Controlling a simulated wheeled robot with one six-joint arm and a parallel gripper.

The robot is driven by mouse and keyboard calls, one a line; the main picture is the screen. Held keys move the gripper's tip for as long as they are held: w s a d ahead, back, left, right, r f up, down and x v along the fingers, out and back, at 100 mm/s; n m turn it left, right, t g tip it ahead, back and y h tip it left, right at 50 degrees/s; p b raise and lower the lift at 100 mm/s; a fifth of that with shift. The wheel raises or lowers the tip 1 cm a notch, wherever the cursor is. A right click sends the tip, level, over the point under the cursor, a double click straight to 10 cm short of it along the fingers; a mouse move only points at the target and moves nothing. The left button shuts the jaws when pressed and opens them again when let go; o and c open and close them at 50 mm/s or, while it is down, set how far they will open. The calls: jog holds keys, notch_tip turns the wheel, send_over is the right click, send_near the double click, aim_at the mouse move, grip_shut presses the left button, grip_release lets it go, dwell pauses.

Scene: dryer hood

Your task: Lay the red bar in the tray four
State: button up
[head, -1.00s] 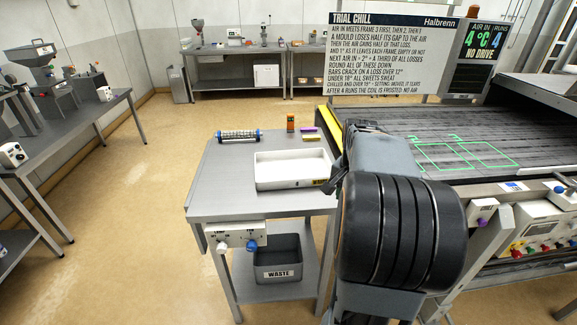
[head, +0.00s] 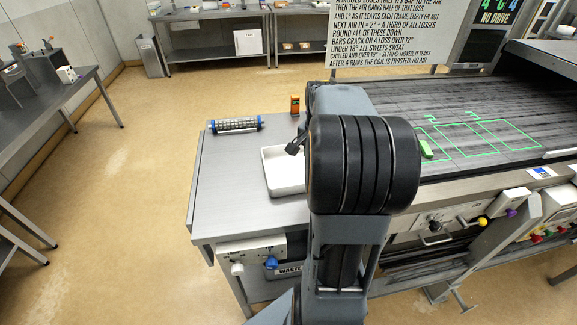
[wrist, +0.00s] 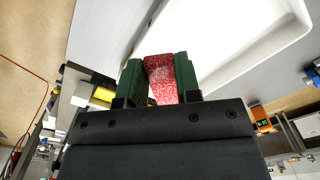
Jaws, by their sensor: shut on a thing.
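The red bar (wrist: 160,78) has a pale speckled pattern. My gripper (wrist: 158,68) is shut on it, between two green fingers in the wrist view. A white tray (wrist: 225,45) with a raised rim lies beyond the fingers; I cannot tell the height between bar and tray. In the head view the white tray (head: 284,178) stands on the steel table, and my arm hides its right part. The bar is not visible there. I cannot read a number four on any tray.
A blue-ended roller (head: 237,125) and an orange device (head: 295,104) stand on the steel table (head: 230,175). A sign (head: 400,30) hangs behind. The table's left part is clear.

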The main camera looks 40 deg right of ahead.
jog(key=w+a+f+p, duration=0.1)
jog(key=w+a+f, duration=0.1)
jog(key=w, duration=0.2)
send_over(286, 177)
jog(key=s, duration=0.1)
jog(key=f, duration=0.3)
jog(key=f+p, duration=0.1)
jog(key=shift+s+d+f, duration=0.15)
jog(key=shift+d+f, duration=0.1)
jog(key=shift+d, duration=0.05)
jog(key=shift+w+a+f, duration=0.2)
jog(key=shift+w+f, duration=0.25)
jog(key=shift+f, duration=0.15)
jog(key=shift+w+f+p, duration=0.2)
jog(key=shift+f+p, duration=0.1)
jog(key=shift+f, duration=1.45)
jog(key=shift+f, duration=0.2)
jog(key=o, duration=0.9)
jog(key=shift+r, duration=0.1)
